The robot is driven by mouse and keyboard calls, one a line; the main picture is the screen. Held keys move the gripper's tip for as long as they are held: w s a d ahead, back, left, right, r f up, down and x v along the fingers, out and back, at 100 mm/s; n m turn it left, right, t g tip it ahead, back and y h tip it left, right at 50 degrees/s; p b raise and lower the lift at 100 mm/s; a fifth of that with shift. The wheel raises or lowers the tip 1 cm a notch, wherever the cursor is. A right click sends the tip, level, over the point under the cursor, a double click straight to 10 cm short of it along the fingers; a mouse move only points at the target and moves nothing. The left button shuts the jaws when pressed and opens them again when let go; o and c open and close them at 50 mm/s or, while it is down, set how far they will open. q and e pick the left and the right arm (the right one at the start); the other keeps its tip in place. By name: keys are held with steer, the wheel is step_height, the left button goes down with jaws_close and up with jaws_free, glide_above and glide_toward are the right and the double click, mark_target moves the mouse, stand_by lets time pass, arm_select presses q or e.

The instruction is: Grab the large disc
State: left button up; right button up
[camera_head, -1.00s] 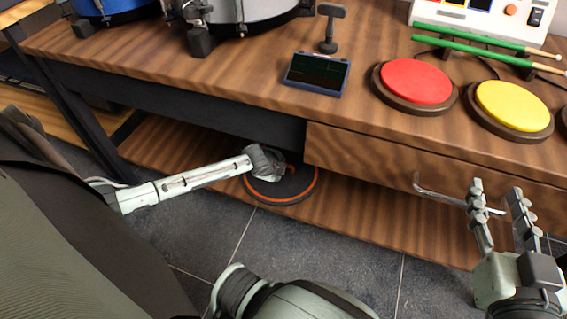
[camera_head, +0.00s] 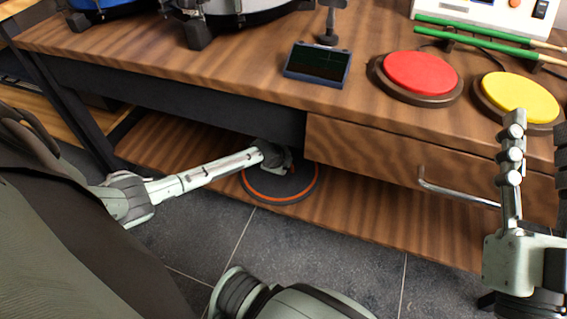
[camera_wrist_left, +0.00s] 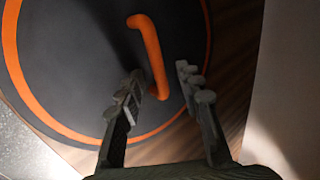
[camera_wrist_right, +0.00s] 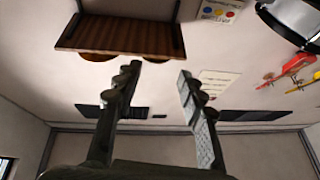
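The large disc (camera_head: 285,192) is dark grey with an orange ring. It lies flat on the lower wooden shelf under the table, partly hidden by my left arm. In the left wrist view, the disc (camera_wrist_left: 85,75) fills much of the picture and has a raised orange handle (camera_wrist_left: 152,58). My left gripper (camera_wrist_left: 158,82) is open, its fingers on either side of the handle's near end; I cannot tell whether they touch it. My right gripper (camera_wrist_right: 155,75) is open and empty. In the head view it stands upright at the right, in front of the table.
The tabletop holds a small dark screen (camera_head: 317,65), a red pad (camera_head: 420,73), a yellow pad (camera_head: 520,97), green drumsticks (camera_head: 480,38) and drums at the back left. A drawer with a metal handle (camera_head: 455,196) is right of the disc. The shelf (camera_head: 370,220) right of the disc is clear.

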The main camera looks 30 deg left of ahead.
arm_select(q)
steer(key=shift+c, duration=0.4)
jaws_close()
